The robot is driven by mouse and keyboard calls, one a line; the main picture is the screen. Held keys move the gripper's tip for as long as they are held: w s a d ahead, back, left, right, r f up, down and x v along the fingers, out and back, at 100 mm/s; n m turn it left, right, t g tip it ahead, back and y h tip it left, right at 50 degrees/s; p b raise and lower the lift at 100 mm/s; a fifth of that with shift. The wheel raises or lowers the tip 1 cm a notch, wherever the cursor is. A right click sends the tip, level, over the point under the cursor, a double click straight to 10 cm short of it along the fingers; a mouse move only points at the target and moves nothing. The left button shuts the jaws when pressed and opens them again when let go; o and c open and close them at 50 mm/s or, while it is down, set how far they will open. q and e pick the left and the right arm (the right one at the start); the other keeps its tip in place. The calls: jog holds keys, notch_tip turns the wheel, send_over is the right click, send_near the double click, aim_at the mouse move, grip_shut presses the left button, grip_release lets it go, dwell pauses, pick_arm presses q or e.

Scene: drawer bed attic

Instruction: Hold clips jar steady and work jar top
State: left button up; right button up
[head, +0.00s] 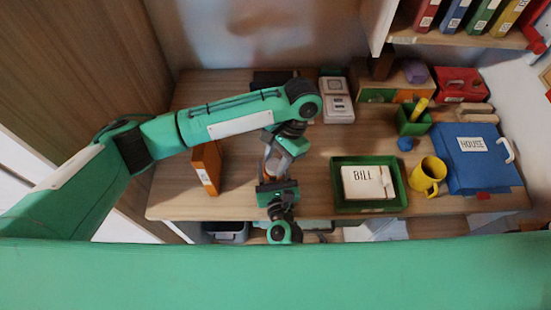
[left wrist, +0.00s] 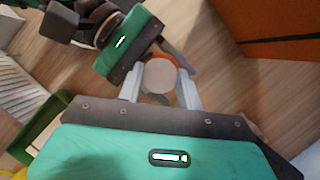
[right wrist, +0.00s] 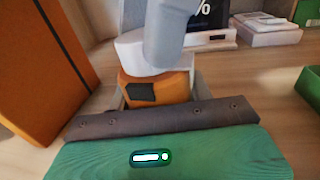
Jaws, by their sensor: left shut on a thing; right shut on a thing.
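The clips jar (right wrist: 165,86) stands upright on the wooden desk, with an orange body and a dark square patch on its side. Its round white jar top (left wrist: 159,76) is on the jar and shows from above in the left wrist view. My left gripper (left wrist: 160,88) comes down from above and is shut on the jar top, one finger on each side. My right gripper (right wrist: 157,97) is shut on the jar's body, low down and from the desk's front side. In the head view my arms and grippers hide most of the jar.
An orange upright box (head: 206,168) stands just left of the jar. A green tray (head: 338,206) with a BILL pad (head: 366,183), a yellow mug (head: 427,176) and a blue HOUSE folder (head: 472,158) lie to the right. A white device (head: 338,100) stands behind.

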pick_arm(q)
jog(key=shift+w, duration=0.1)
dwell(0.3)
jog(key=o, duration=1)
jog(key=shift+r, duration=0.1)
jog(key=v, duration=1.1)
jog(key=shift+w+r, duration=0.15)
jog(key=shift+r, duration=0.25)
pick_arm(e)
jog(key=o, duration=1.1)
